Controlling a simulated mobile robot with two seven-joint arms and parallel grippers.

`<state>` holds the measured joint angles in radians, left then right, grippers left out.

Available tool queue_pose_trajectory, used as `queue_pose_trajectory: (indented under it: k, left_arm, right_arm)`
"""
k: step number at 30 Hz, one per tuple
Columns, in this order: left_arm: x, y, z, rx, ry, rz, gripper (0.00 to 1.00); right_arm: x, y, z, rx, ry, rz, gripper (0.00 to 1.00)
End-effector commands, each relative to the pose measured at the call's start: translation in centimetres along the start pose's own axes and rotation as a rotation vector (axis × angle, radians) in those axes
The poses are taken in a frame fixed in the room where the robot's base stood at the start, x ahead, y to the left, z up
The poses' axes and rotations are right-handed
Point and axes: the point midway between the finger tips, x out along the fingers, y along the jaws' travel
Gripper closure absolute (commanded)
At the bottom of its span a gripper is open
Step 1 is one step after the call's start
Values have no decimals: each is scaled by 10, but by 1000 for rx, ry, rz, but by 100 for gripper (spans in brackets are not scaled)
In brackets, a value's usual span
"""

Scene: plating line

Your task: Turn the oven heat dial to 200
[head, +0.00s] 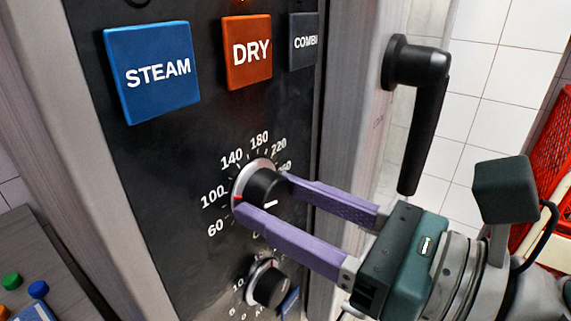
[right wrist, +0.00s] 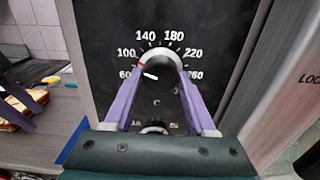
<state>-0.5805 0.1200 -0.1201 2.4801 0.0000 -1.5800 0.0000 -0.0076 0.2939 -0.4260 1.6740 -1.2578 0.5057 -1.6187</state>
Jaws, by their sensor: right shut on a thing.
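The oven heat dial (head: 266,186) is a round black knob with a silver rim on the black panel. Its printed scale includes 60, 100, 140, 180 and 220. A red mark shows on the rim at the left, near 100, and a short white line shows on the knob's face. The dial also shows in the right wrist view (right wrist: 160,74). My right gripper (head: 262,192) is shut on the dial, one purple finger on each side. In the right wrist view, purple finger-like parts at the left edge look like my left gripper (right wrist: 16,100); their opening is unclear.
A second, smaller dial (head: 270,284) sits just below. A black door handle (head: 424,110) hangs right, above my right gripper. A grey counter (head: 40,265) with small coloured items is at lower left.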

Motion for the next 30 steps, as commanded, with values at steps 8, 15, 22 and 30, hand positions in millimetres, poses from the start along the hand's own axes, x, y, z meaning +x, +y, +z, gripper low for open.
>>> queue_pose_trajectory:
  k: [8, 15, 22, 30]
  left_arm:
    - [-2, 0, -1, 0, 0, 0, 50]
    - [-6, 0, -2, 0, 0, 0, 50]
    - [-10, 0, -3, 0, 0, 0, 50]
    - [-16, -1, -5, 0, 0, 0, 50]
  right_arm:
    - [0, 0, 1, 102, 0, 0, 100]
    - [0, 0, 2, 298, 0, 1, 100]
    - [0, 1, 2, 519, 1, 1, 100]
    - [0, 1, 2, 775, 0, 0, 100]
